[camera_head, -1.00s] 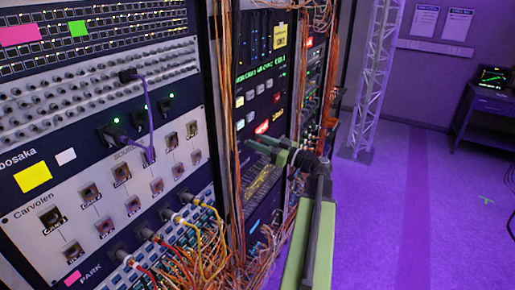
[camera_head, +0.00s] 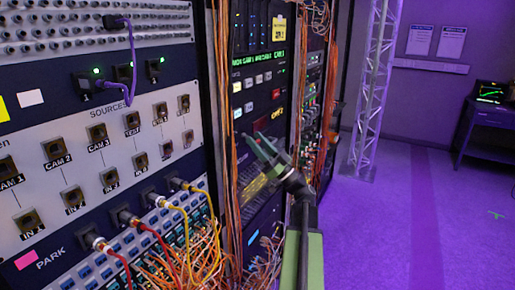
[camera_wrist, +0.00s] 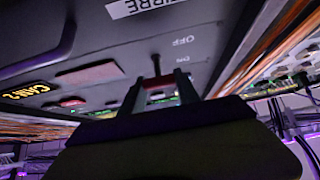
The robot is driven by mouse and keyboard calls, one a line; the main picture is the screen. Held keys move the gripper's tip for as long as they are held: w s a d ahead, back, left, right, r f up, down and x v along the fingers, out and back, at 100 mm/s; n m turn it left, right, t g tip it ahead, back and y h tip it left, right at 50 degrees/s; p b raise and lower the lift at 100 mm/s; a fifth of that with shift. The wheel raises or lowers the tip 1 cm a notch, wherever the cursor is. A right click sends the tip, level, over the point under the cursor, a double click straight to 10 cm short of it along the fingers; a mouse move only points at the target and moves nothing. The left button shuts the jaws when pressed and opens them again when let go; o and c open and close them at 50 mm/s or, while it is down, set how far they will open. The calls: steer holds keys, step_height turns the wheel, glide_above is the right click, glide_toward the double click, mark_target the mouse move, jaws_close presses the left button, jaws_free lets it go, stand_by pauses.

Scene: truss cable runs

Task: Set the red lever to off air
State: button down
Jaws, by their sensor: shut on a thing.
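My gripper (camera_head: 264,144) reaches to the face of the middle rack in the head view, its fingers tilted up and to the left. In the wrist view my gripper (camera_wrist: 160,84) is shut around a small part with red showing between the fingers, which I take to be the red lever (camera_wrist: 158,96). A thin dark stem stands just beyond the fingertips, beside the grey "OFF" lettering (camera_wrist: 183,40) and a fainter word below it. The lever is hidden behind my gripper in the head view, and its exact setting is unclear.
Orange cables (camera_head: 222,140) hang left of the middle rack. A patch panel (camera_head: 110,165) with plugged cables stands at the left. A lit CAM 2 label (camera_wrist: 32,89) and a red button (camera_wrist: 71,102) sit left of the fingers. Purple floor (camera_head: 380,230) is open at right.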

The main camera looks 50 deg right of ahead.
stand_by(0.4)
steer(key=c, duration=0.9)
jaws_free()
steer(key=b+v, duration=1.1)
steer(key=v, duration=0.6)
steer(key=shift+f, duration=0.3)
